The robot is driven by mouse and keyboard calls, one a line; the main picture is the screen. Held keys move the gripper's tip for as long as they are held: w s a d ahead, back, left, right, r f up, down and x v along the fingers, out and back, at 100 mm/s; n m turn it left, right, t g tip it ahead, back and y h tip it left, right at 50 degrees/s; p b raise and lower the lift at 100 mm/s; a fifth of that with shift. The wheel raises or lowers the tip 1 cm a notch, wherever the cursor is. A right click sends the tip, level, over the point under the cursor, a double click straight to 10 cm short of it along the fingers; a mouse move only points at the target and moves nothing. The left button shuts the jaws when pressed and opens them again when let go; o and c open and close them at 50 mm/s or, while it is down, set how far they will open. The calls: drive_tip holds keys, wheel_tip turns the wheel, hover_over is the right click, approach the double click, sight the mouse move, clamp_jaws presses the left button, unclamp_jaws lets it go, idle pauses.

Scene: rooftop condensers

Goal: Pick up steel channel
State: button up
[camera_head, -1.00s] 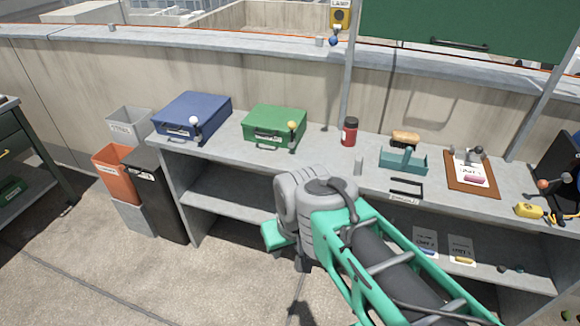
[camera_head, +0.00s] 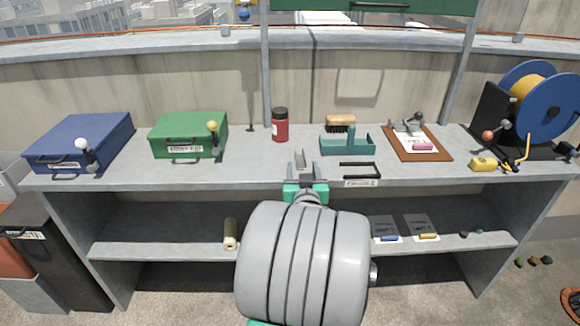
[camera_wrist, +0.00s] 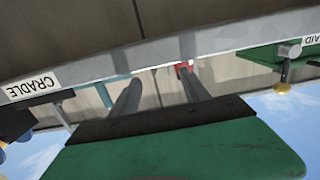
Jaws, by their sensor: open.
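I cannot make out the channel there.
On the bench (camera_head: 255,170) stand a green case (camera_head: 188,135), a blue case (camera_head: 80,142), a red jar (camera_head: 280,126), a teal caddy (camera_head: 347,143) and a clipboard (camera_head: 417,142). A black cradle bracket (camera_head: 360,170) lies right of my gripper. A cable reel (camera_head: 530,100) stands far right.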

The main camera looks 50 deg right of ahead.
sight(300, 155)
drive_tip(key=x, duration=0.7)
drive_tip(key=shift+w+r, duration=0.1)
drive_tip(key=shift+w, duration=0.15)
clamp_jaws()
idle(0.3)
